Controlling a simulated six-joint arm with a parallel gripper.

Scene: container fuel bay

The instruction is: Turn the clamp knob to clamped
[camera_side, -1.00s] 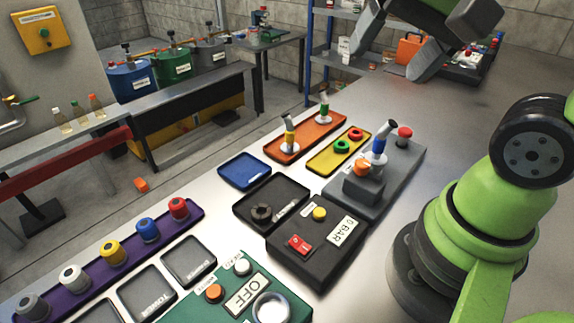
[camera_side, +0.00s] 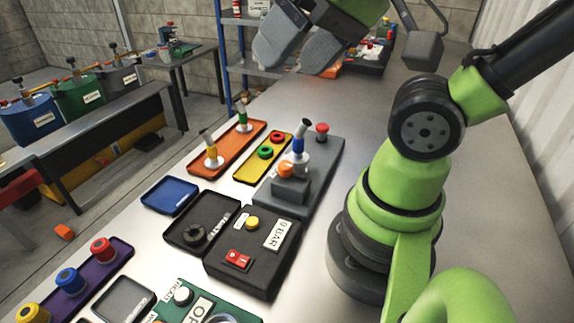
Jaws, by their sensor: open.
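The clamp knob looks to be the orange knob (camera_side: 286,169) on a dark grey block (camera_side: 291,188), near the middle of the side view. The block is part of a grey fixture (camera_side: 318,170), which also holds an upright nozzle (camera_side: 299,145) with a blue band and a red button (camera_side: 321,130). I cannot read the knob's setting. My gripper (camera_side: 298,58) is at the top of the view, its two grey fingers apart with nothing between them. It is well above the fixture and clear of the knob.
A yellow tray (camera_side: 245,175) with green and red rings and an orange tray (camera_side: 218,158) with nozzles lie left of the fixture. A black box (camera_side: 250,265) with a "0 BAR" label stands in front. The bench to the right of the fixture (camera_side: 375,110) is clear.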

